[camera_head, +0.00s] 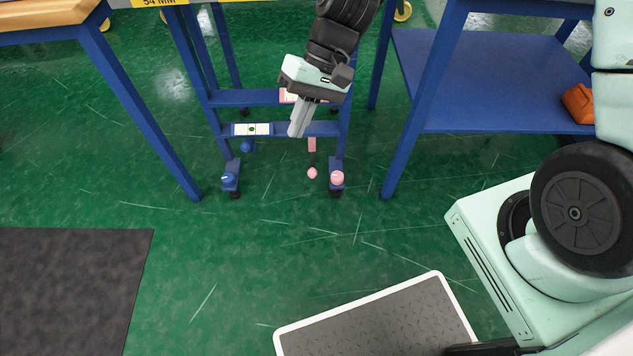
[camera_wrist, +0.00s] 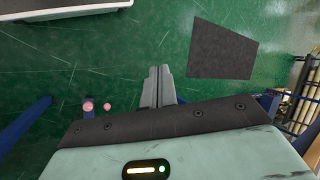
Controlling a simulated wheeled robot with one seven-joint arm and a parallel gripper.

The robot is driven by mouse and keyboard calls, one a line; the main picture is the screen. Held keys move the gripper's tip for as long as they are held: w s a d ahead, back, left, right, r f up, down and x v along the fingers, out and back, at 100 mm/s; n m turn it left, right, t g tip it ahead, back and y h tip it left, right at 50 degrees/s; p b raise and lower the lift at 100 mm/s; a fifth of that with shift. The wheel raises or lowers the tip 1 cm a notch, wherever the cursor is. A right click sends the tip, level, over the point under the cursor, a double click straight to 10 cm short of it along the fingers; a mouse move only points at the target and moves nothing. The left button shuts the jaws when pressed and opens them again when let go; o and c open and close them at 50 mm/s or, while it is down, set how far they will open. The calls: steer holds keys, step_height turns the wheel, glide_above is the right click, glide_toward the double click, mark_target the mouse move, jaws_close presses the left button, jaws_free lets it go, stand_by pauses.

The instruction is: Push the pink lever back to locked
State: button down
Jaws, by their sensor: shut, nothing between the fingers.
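The pink lever (camera_head: 312,172) hangs below the lower blue crossbar of a wheeled blue frame, with a pink plate at its top, a dark stem and a round pink knob at its end. A second pink ball (camera_head: 337,178) sits on the right caster. Two pink balls also show in the wrist view, one on a blue part (camera_wrist: 88,106) and one beside it (camera_wrist: 107,106); I cannot tell which is the lever's. My gripper (camera_head: 297,132) is shut and empty, pointing down, left of and above the knob. Its fingers also show in the wrist view (camera_wrist: 158,72).
A blue lever knob (camera_head: 247,146) and blue caster ball (camera_head: 229,177) are on the frame's left. A white label (camera_head: 252,129) with a green mark is on the crossbar; a pinkish label is partly hidden by my gripper. A blue shelf (camera_head: 480,85) stands right.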

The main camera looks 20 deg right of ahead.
steer(key=w+d+f+m+t+y+b, duration=0.15)
steer(key=w+f+b, duration=0.25)
steer(key=f, duration=0.4)
steer(key=w+d+f+m+y+b, duration=0.2)
steer(key=w+f+m+b, duration=0.15)
steer(key=f, duration=0.55)
steer(key=m+t+y+b, duration=0.2)
steer(key=m+t+b, duration=0.95)
steer(key=b, duration=0.65)
glide_toward(312, 165)
steer(key=d+f, duration=0.1)
steer(key=s+d+f+m+g, duration=0.1)
steer(key=shift+s+d, duration=0.25)
steer(key=b+x, duration=0.5)
steer(key=x, duration=0.5)
steer(key=shift+s, duration=0.1)
